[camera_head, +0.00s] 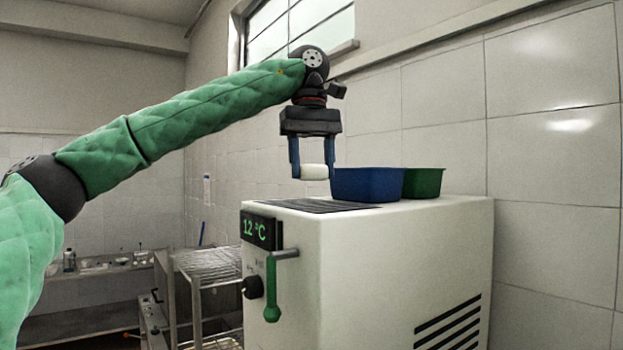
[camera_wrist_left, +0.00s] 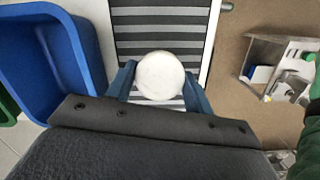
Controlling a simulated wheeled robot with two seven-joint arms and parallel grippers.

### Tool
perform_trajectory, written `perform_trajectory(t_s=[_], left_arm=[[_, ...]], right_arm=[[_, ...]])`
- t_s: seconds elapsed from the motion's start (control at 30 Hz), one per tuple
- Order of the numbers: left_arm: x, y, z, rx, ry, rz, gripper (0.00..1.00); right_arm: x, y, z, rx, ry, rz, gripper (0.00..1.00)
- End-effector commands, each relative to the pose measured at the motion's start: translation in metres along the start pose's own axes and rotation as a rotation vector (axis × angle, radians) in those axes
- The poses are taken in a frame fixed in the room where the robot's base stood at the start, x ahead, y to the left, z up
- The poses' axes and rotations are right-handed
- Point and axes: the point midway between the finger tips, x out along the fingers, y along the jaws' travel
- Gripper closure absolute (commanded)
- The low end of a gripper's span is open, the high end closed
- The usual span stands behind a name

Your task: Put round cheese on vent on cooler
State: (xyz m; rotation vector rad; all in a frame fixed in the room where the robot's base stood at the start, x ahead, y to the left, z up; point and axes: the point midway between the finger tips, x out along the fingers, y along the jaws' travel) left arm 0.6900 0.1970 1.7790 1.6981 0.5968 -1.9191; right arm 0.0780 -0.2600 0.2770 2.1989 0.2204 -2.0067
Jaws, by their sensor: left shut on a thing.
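A white round cheese (camera_head: 314,172) is held between the blue fingers of my left gripper (camera_head: 313,171), above the top of the white cooler (camera_head: 400,250). The round face of the cheese also shows in the left wrist view (camera_wrist_left: 160,75), between the two fingers. The dark slatted vent (camera_head: 310,205) lies on the cooler's top, below the cheese. In the left wrist view the striped vent (camera_wrist_left: 160,18) shows behind the cheese. A gap shows between the cheese and the vent in the head view. My right gripper is not in view.
A blue basket (camera_head: 368,184) stands on the cooler right beside the vent, close to my left gripper. A green basket (camera_head: 423,182) stands behind it. A tiled wall is behind the cooler. A wire rack (camera_head: 210,264) stands left of the cooler.

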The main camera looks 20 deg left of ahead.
Motion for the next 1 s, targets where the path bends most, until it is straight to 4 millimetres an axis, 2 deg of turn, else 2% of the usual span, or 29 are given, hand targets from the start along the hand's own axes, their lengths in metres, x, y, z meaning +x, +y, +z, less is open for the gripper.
perform_trajectory(t_s=[0.17,0.6,1.0], left_arm=[[0.005,-0.002,-0.004,0.001,-0.001,-0.001,0.72],[0.039,-0.002,-0.008,-0.001,-0.001,-0.001,0.72],[0.042,-0.002,-0.008,0.000,0.000,0.000,0.72]], right_arm=[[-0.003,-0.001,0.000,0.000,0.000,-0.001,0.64],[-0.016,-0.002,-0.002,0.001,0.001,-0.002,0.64],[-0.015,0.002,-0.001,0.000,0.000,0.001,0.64]])
